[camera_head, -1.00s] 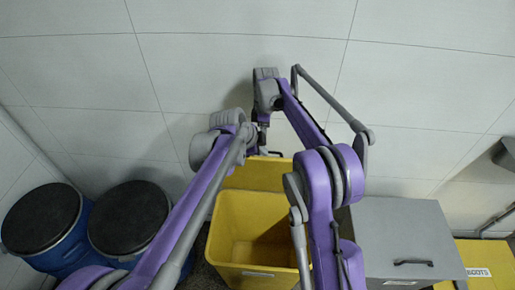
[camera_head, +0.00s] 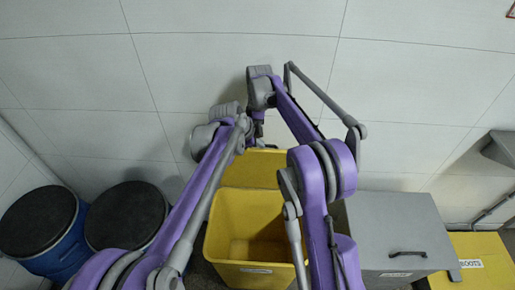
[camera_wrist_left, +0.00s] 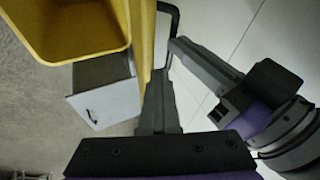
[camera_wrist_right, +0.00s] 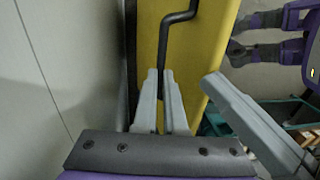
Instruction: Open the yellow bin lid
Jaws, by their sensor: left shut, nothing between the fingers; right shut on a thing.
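The yellow bin (camera_head: 245,225) stands open below my arms in the head view, its inside visible and empty-looking. Its yellow lid (camera_head: 262,163) stands raised behind the opening, near the wall. In the right wrist view a black bent handle (camera_wrist_right: 165,45) runs along the lid (camera_wrist_right: 205,40), and my right gripper (camera_wrist_right: 160,75) is shut on it. My left gripper (camera_wrist_left: 157,78) is shut and empty beside the lid's thin yellow edge (camera_wrist_left: 147,35). The bin (camera_wrist_left: 75,30) fills the upper left there, and the right gripper (camera_wrist_left: 182,48) reaches to the black handle (camera_wrist_left: 172,12). In the head view the arms hide the fingertips.
A grey box with a black handle (camera_head: 395,225) stands right of the bin. A yellow box marked BOOTS (camera_head: 480,255) is beyond it. Two blue drums with dark tops (camera_head: 38,222) (camera_head: 125,213) stand at the left. The tiled wall (camera_head: 420,90) is close behind.

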